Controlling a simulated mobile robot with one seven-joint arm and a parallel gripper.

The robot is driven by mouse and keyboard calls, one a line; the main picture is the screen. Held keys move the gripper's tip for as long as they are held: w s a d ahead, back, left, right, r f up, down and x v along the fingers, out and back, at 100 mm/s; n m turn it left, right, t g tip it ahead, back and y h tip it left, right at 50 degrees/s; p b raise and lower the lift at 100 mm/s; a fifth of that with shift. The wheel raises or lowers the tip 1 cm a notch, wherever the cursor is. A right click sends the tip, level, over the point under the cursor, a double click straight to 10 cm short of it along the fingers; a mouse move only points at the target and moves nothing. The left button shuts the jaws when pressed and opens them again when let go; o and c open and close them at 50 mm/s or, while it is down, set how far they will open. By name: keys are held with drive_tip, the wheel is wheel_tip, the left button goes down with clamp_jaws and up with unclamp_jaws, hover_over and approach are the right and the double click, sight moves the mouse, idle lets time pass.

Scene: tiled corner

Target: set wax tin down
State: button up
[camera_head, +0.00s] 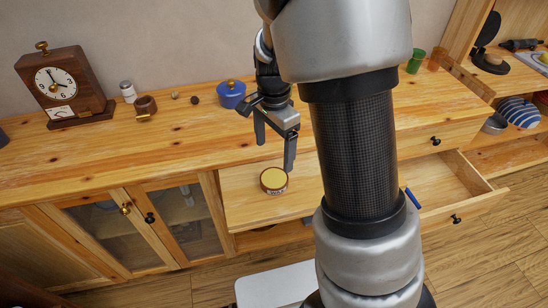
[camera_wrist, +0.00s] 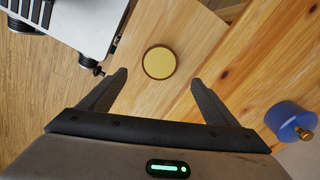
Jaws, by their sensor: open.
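The wax tin (camera_head: 274,180) is a short round tin with a yellow top and a brown rim. It sits upright on a pale wooden panel (camera_head: 240,207) that juts out in front of the counter. In the wrist view, the tin (camera_wrist: 159,62) lies just beyond the fingertips, centred between them. My gripper (camera_head: 276,156) is open and empty, pointing down above and slightly behind the tin in the head view. Its two fingers also show apart in the wrist view (camera_wrist: 158,82), with no visible contact with the tin.
The wooden counter (camera_head: 175,145) carries a clock (camera_head: 68,88), a blue lidded pot (camera_head: 231,95), a white-lidded jar (camera_head: 128,91) and a small brown cup (camera_head: 145,105). An open drawer (camera_head: 480,188) at right holds a blue object (camera_head: 412,198). My arm hides part of the middle.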

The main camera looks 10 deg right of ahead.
drive_tip(key=s+r+n+t, duration=0.5)
drive_tip(key=s+r+n, duration=0.8)
drive_tip(key=s+r, duration=0.4)
wheel_tip(320, 180, up, 2)
drive_tip(key=shift+s+r+t, duration=0.25)
drive_tip(key=shift+s+t, duration=0.05)
drive_tip(key=shift+s, duration=0.1)
drive_tip(key=shift+d, duration=0.2)
